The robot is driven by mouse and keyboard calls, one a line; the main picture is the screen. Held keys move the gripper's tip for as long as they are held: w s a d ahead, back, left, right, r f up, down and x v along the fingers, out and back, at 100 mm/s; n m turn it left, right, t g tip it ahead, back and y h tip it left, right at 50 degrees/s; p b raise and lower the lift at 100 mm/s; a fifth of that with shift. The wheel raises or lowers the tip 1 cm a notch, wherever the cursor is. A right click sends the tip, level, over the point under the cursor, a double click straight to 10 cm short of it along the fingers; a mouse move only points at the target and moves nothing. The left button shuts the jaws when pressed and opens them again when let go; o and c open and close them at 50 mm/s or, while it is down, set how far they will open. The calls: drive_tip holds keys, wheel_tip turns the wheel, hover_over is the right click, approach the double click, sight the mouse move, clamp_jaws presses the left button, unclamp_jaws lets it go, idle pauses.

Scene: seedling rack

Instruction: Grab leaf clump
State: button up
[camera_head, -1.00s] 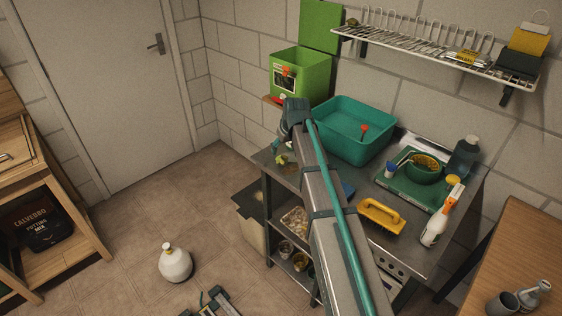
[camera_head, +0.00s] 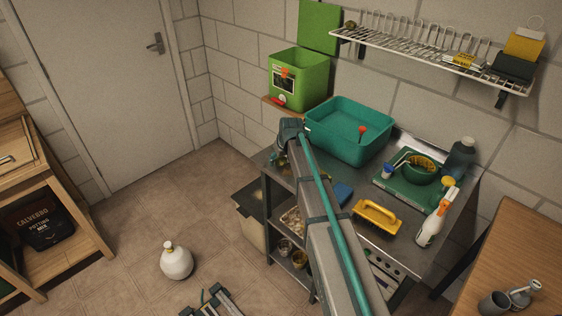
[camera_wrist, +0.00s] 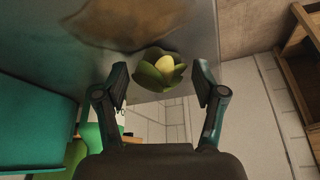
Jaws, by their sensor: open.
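The leaf clump (camera_wrist: 158,72), green leaves around a pale yellow middle, lies on the grey metal counter (camera_wrist: 205,28) in the wrist view. My gripper (camera_wrist: 160,80) is open, with one finger to the left and one to the right of the clump. Clear gaps show between the clump and both fingers, and nothing is held. In the head view my arm covers much of the counter's left end, and I cannot make out the clump clearly there.
A teal tub (camera_head: 350,142) stands on the counter beside my arm, with a green bin (camera_head: 298,82) behind. The counter edge is close to the clump.

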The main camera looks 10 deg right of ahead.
drive_tip(key=c, duration=0.8)
drive_tip(key=shift+r, duration=0.25)
drive_tip(key=shift+c, duration=0.2)
